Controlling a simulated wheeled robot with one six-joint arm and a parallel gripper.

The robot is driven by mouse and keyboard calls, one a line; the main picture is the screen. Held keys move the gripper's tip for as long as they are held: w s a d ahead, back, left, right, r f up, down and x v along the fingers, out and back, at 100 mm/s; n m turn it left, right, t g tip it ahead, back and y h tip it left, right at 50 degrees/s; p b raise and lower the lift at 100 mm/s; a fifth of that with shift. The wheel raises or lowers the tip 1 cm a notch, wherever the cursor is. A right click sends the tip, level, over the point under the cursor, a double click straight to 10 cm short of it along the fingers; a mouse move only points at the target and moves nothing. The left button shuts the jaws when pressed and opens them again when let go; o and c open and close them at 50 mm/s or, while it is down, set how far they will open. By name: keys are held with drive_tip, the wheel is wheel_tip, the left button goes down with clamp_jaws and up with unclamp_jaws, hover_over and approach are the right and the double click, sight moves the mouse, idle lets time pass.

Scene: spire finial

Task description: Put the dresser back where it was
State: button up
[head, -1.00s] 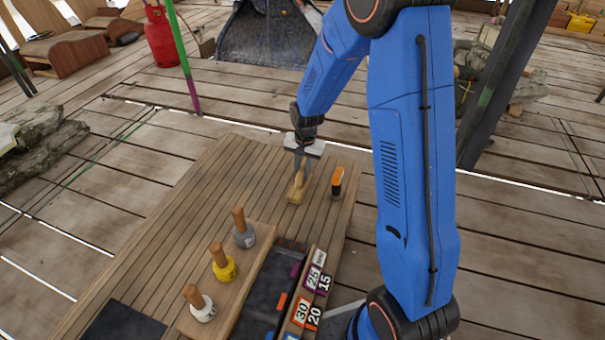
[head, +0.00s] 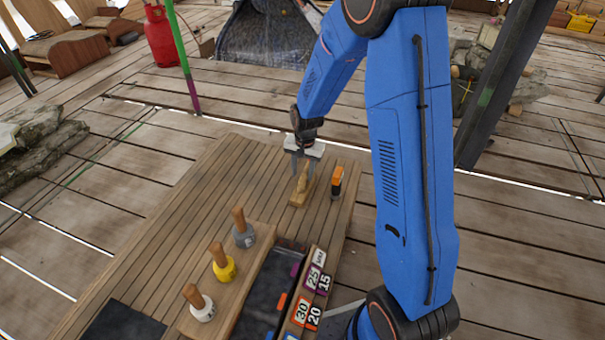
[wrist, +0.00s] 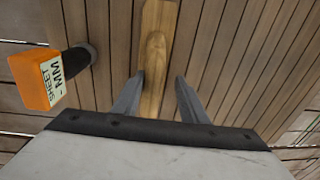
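A light wooden tool with a raised grip, which I take to be the dresser (head: 297,198), lies on the plank tabletop (head: 200,190) near its far right part. It also shows in the wrist view (wrist: 155,48), running away from me between my fingers. My gripper (head: 302,172) is just above the dresser. Its two fingers are spread to either side with gaps to the wood, as the wrist view shows (wrist: 158,85). Whether a fingertip touches the dresser I cannot tell.
An orange and black upright piece (head: 337,182), lettered "SHEET MM" in the wrist view (wrist: 38,80), stands close to the right of the dresser. Wooden-handled weights in grey (head: 243,236), yellow (head: 223,267) and white (head: 200,306) stand nearer. The tabletop left of the dresser is clear.

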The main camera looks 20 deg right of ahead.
sight(304, 173)
wheel_tip(304, 173, up, 12)
drive_tip(key=s+d+r+n+t, duration=0.2)
drive_tip(key=s+d+r+n, duration=0.1)
drive_tip(key=s+r, duration=1.15)
drive_tip(key=s+d+r+n+t, duration=0.1)
drive_tip(key=s+n, duration=0.3)
drive_tip(key=s, duration=1.6)
drive_tip(key=shift+s+d+r+t, duration=0.4)
drive_tip(key=shift+d+r, duration=0.25)
drive_tip(key=shift+d, duration=0.05)
